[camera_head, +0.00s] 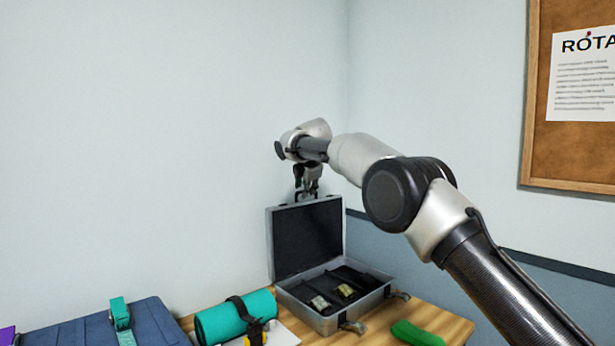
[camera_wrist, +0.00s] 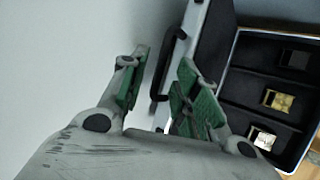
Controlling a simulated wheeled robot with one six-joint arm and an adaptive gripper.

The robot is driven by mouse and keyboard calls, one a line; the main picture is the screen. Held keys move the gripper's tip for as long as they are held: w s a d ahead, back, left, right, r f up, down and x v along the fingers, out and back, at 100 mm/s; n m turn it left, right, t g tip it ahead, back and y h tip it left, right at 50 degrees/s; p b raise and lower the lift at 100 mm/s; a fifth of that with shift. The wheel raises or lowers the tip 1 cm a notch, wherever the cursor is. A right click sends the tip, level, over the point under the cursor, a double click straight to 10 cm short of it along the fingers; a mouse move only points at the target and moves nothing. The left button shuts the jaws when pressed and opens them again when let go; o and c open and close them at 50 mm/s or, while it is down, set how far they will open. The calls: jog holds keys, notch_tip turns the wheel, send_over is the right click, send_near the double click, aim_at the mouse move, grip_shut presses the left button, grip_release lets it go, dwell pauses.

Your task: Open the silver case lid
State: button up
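The silver case (camera_head: 328,325) sits on the wooden table with its lid (camera_head: 305,238) standing roughly upright, dark lining facing forward. My gripper (camera_head: 306,192) is just above the lid's top edge, pointing down. In the wrist view, my gripper (camera_wrist: 163,62) has its two green-padded fingers apart. The lid's edge with a dark handle (camera_wrist: 166,52) shows beyond and between the fingers. The right finger hides part of the lid. I cannot tell whether a finger touches it.
The case's compartments hold small metallic pieces (camera_wrist: 279,101). A teal roll with a dark strap (camera_head: 222,322) and a blue folded item (camera_head: 75,328) lie to the left. A green object (camera_head: 417,334) lies at the front right. Walls stand close behind the case.

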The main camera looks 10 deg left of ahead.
jog(key=v, duration=1)
jog(key=shift+s+r, duration=0.15)
jog(key=s+d+f+m+g+h, duration=0.1)
jog(key=s+d+f+m+g, duration=0.1)
jog(key=s+d+f+m, duration=0.3)
jog(key=s+d+f+m+g, duration=0.1)
jog(key=s+f+m, duration=0.1)
jog(key=f+m, duration=0.35)
jog(key=s+d+f+m+g+h, duration=0.15)
jog(key=s+d+m, duration=0.25)
jog(key=s+d, duration=0.75)
jog(key=s+d+f+m+g, duration=0.2)
jog(key=s+d+m, duration=0.45)
jog(key=d, duration=0.85)
jog(key=s+d+f+m+t, duration=0.1)
jog(key=s+d+m, duration=0.1)
jog(key=s+d, duration=0.6)
jog(key=s+d+f+m+t, duration=0.1)
jog(key=s+d+m, duration=0.2)
jog(key=s+d, duration=0.6)
jog(key=s, duration=0.7)
jog(key=shift+s+d, duration=0.25)
jog(key=shift+s, duration=0.05)
